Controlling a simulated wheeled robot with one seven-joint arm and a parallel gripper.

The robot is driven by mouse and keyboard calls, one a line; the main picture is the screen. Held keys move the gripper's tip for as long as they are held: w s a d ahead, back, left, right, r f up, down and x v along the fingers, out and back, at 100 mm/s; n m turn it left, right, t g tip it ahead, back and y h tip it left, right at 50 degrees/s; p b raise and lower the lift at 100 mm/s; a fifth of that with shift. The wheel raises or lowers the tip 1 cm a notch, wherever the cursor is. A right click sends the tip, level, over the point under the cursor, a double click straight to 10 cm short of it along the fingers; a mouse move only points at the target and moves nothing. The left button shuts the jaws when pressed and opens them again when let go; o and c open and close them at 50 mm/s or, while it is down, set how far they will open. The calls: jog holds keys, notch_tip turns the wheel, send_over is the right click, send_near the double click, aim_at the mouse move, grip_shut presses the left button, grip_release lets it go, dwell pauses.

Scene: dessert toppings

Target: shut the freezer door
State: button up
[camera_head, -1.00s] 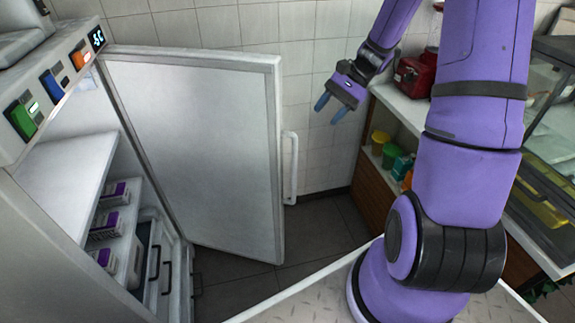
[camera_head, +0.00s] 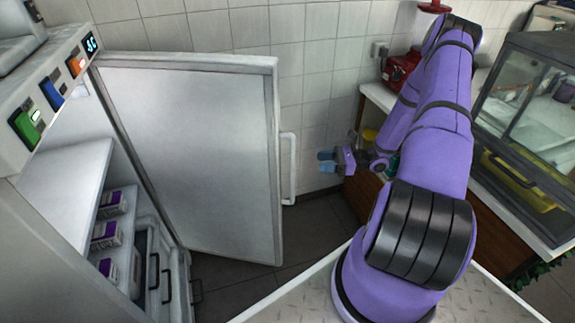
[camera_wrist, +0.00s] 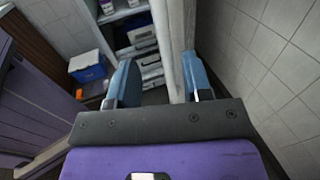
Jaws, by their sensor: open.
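The freezer door (camera_head: 190,150) stands wide open, hinged at the freezer's (camera_head: 60,190) right side. Its white vertical handle (camera_head: 289,168) is on the outer face near the free edge. My gripper (camera_head: 322,161) is open and empty, a short way right of the handle, with its blue fingers pointing left towards it. They look apart, though the exact distance cannot be told. In the wrist view, the door (camera_wrist: 164,35) shows nearly edge-on beyond and between the fingers of my gripper (camera_wrist: 160,78), with the freezer's shelves to its left.
Boxes (camera_head: 107,235) stand on the freezer shelves, above drawers. A counter with a red appliance (camera_head: 400,68) and a glass case (camera_head: 540,110) stand on the right. A blue box (camera_wrist: 87,66) shows in the wrist view. Tiled wall lies behind the door.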

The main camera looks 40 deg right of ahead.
aim_at(292, 164)
jog(key=shift+m+t, duration=0.3)
jog(key=x, duration=0.7)
jog(key=f+x, duration=0.1)
jog(key=x, duration=0.2)
jog(key=shift+w+a, duration=0.25)
jog(key=shift+a, duration=0.05)
grip_shut()
